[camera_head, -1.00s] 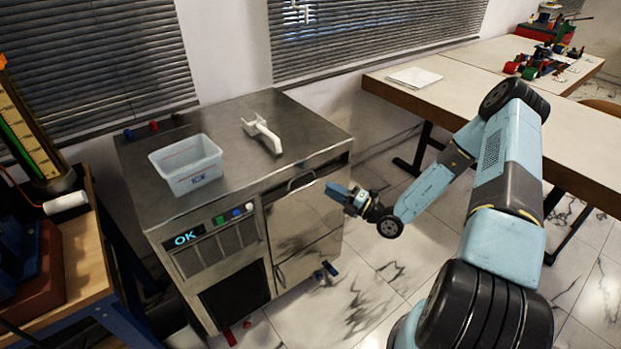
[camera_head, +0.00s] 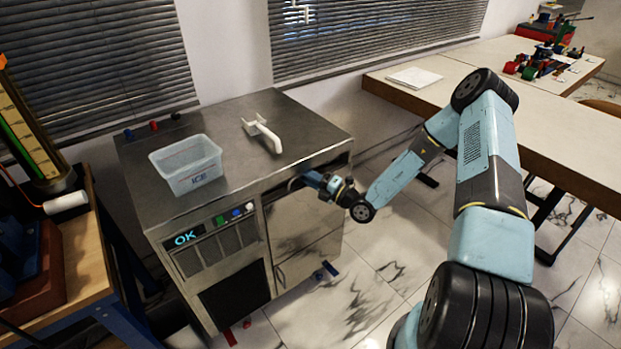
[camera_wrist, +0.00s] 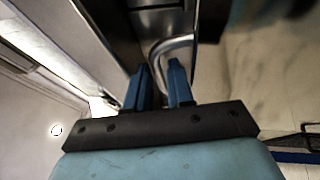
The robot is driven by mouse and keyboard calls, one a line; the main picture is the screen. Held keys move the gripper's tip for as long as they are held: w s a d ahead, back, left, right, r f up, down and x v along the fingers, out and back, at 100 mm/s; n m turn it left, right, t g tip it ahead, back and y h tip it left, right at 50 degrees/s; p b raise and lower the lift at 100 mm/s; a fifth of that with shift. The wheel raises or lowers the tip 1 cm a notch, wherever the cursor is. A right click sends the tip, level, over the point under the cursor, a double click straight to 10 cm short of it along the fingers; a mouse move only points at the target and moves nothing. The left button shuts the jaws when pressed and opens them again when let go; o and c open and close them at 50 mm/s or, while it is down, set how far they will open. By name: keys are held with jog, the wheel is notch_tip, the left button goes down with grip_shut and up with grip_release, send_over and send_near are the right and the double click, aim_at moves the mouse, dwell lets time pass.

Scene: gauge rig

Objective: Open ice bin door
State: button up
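The ice bin door (camera_head: 305,235) is a shiny metal panel on the front of the ice machine (camera_head: 235,130); it looks closed. Its curved metal handle (camera_wrist: 172,46) is at the top of the door, largely hidden by my gripper in the head view. My gripper (camera_head: 308,180) is at this handle. In the wrist view, my two blue fingers (camera_wrist: 161,72) stand a little apart, with the handle's end at the gap between their tips. I cannot tell whether they touch it.
On the machine's top are a clear ICE bin (camera_head: 187,165) and a white scoop (camera_head: 263,134). The panel display (camera_head: 185,238) reads OK. A long table (camera_head: 480,110) stands at the right and a workbench (camera_head: 85,260) at the left. The marble floor before the door looks mostly free.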

grip_shut()
jog(key=shift+s+d+f, duration=0.15)
dwell(1.1)
